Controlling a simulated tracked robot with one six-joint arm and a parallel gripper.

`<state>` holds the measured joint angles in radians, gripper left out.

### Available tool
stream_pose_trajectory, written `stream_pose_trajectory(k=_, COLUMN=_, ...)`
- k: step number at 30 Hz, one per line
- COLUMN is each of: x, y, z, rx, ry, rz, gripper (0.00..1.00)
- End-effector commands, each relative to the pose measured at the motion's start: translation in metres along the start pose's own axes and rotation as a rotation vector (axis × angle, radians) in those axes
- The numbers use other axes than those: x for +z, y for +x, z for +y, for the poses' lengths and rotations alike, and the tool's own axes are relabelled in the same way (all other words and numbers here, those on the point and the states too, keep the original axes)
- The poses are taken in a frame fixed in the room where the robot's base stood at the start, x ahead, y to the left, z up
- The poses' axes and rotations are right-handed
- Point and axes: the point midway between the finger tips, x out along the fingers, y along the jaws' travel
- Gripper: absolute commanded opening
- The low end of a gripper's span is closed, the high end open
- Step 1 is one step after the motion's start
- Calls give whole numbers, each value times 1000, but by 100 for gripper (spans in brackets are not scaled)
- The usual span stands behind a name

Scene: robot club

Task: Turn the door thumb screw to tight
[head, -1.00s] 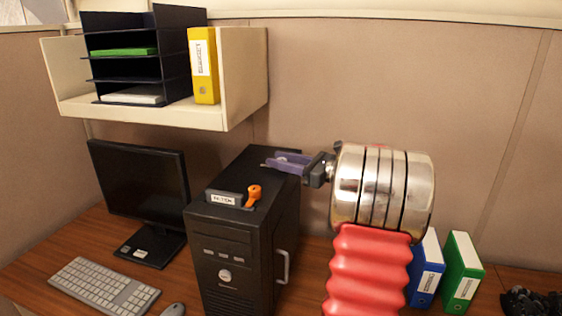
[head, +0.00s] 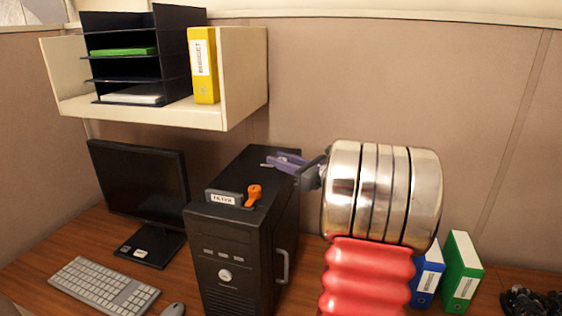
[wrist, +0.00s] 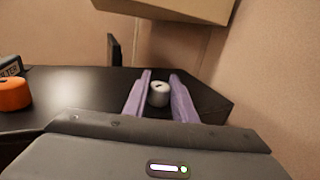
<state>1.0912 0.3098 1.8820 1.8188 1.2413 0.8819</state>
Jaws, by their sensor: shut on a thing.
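A small light-grey knurled thumb screw (wrist: 158,94) with a dark mark on its top stands on the black top of the computer tower (head: 235,262), near the back edge. The purple fingers of my gripper (wrist: 160,76) are on both sides of it and shut on it. In the head view my gripper (head: 276,162) reaches in from the right over the back of the tower's top. The screw is mostly hidden by the fingers there. I cannot tell how tight it is.
An orange knob (head: 253,194) and a block labelled FILTER (head: 223,198) sit nearer the tower's front. A monitor (head: 138,195), keyboard (head: 104,285) and mouse (head: 172,310) are at left. A shelf (head: 150,116) overhangs behind. Blue (head: 426,275) and green binders (head: 462,270) stand right.

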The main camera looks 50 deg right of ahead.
Motion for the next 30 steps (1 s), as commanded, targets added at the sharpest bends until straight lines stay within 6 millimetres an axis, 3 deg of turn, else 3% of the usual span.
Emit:
stream_pose_trajectory(k=9, x=3, y=1, z=0, rx=-169, ry=-3, rz=1, gripper=2)
stream_pose_trajectory(k=20, x=2, y=0, z=-1, rx=-191, ry=-3, rz=3, gripper=2)
stream_pose_trajectory(k=21, x=2, y=0, z=-1, rx=-191, ry=-3, rz=3, gripper=25)
stream_pose_trajectory(k=30, x=1, y=-1, z=-1, rx=-191, ry=-1, rz=5, gripper=43)
